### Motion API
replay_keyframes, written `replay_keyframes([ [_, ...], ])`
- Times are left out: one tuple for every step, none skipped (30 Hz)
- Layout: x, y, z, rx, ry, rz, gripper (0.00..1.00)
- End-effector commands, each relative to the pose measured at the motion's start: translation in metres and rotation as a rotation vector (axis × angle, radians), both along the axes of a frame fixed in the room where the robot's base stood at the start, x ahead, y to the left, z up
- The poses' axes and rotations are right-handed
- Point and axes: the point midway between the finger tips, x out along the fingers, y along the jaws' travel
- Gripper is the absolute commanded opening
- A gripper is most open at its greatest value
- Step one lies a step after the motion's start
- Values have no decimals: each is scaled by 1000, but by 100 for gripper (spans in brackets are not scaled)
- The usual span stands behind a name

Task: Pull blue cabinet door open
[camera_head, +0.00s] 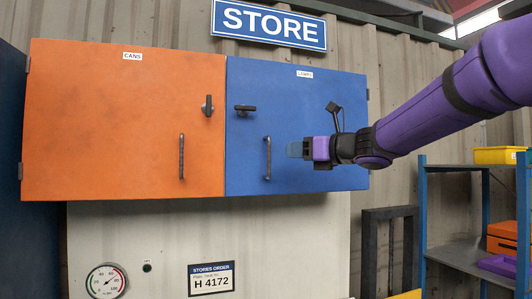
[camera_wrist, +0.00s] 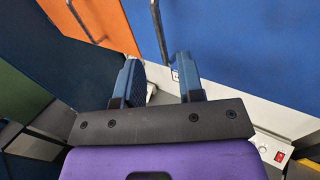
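The blue cabinet door (camera_head: 320,100) is closed beside the orange door, with its hinges on the right edge. Its dark vertical bar handle (camera_head: 267,158) is near its left edge; it also shows in the wrist view (camera_wrist: 158,30). A black latch (camera_head: 244,110) above the handle lies horizontal. My gripper (camera_head: 291,149) is just right of the handle, in front of the blue door. In the wrist view my gripper (camera_wrist: 156,65) is open and empty, with the handle's lower end seen between the fingertips, closer to the right one. The handle appears ahead of the fingers, apart from them.
The orange door (camera_head: 120,120) on the left is closed; its bar handle (camera_head: 182,157) hangs near its right edge and its latch (camera_head: 208,106) is upright. A metal shelf (camera_head: 460,250) with a yellow bin (camera_head: 497,156) stands at the right. A gauge (camera_head: 105,281) is below.

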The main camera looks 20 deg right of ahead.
Motion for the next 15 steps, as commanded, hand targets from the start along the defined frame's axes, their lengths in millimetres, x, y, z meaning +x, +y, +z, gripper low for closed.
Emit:
replay_keyframes([
  [7,5,-1,0,2,2,35],
  [11,8,-1,1,3,3,35],
  [17,12,-1,0,2,3,35],
  [21,15,-1,-1,2,3,35],
  [26,18,-1,-2,2,3,35],
  [32,22,-2,-2,2,3,35],
  [36,25,-1,-2,1,3,35],
  [41,28,-1,-2,1,3,35],
  [47,32,-1,-2,2,4,35],
  [50,35,-1,-2,2,4,35],
  [54,37,-1,-2,1,4,35],
  [59,40,-1,-2,1,3,35],
  [62,42,-1,-3,1,2,35],
  [65,44,-1,-3,1,2,35],
  [68,46,-1,-4,0,2,35],
])
